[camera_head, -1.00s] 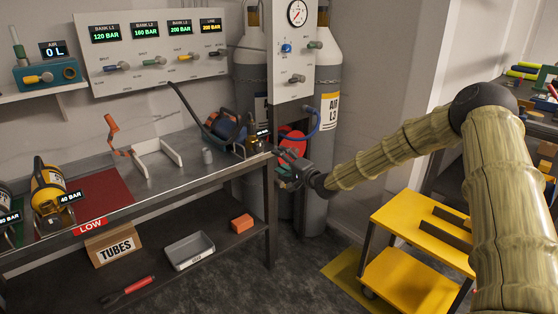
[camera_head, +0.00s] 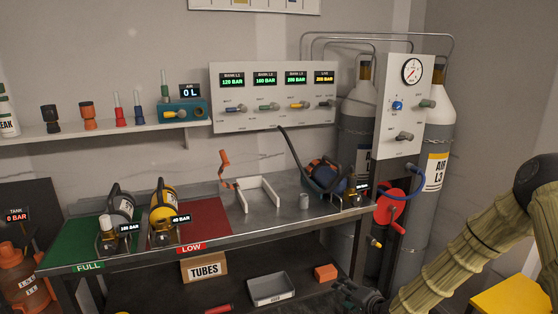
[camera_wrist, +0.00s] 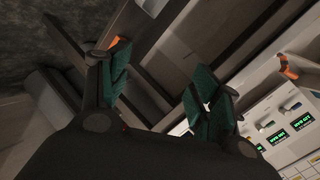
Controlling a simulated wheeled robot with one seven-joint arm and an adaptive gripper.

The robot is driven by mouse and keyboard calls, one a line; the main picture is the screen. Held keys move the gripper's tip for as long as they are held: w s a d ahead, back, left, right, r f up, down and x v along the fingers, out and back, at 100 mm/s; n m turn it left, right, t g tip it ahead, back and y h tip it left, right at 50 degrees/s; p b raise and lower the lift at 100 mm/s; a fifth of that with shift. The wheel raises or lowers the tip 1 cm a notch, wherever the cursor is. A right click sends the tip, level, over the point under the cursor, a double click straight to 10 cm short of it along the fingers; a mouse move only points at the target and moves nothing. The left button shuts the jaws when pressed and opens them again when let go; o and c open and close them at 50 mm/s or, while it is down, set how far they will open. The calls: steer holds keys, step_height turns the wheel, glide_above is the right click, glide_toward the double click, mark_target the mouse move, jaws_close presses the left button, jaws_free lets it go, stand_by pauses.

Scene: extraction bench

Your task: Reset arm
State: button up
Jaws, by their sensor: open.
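My gripper (camera_head: 352,295) shows at the bottom of the head view, low in front of the bench's right end, at about the height of the lower shelf. My arm runs from it to the right edge. In the wrist view my gripper (camera_wrist: 158,88) has its two green-padded fingers spread apart with nothing between them. The workbench (camera_head: 215,219) stands left of and behind my gripper, which appears apart from it. Past the fingers, the wrist view shows grey bench parts at a steep tilt.
A yellow cart (camera_head: 512,297) stands at the lower right. A red hose reel (camera_head: 390,203) and grey cylinders (camera_head: 432,200) stand behind my arm. The lower shelf holds a TUBES box (camera_head: 204,268), a grey tray (camera_head: 271,289) and an orange block (camera_head: 326,272). A valve panel (camera_head: 272,108) hangs above.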

steer(key=s+a+f+n+g+h+p, duration=0.1)
steer(key=s+a+f+n+g+p, duration=0.15)
steer(key=s+f, duration=0.75)
steer(key=s+a+f+n+g+h+p, duration=0.15)
steer(key=s+g, duration=0.25)
steer(key=s, duration=1.3)
steer(key=s+d+n+g+h+p, duration=0.1)
steer(key=s+d+n+g, duration=0.1)
steer(key=s, duration=1)
steer(key=s+d+r+n+g+h+p, duration=0.1)
steer(key=s+d+n+g+h, duration=0.1)
steer(key=s, duration=0.9)
steer(key=shift+s+r+g, duration=0.2)
steer(key=shift+s+g, duration=0.15)
steer(key=shift+g, duration=0.1)
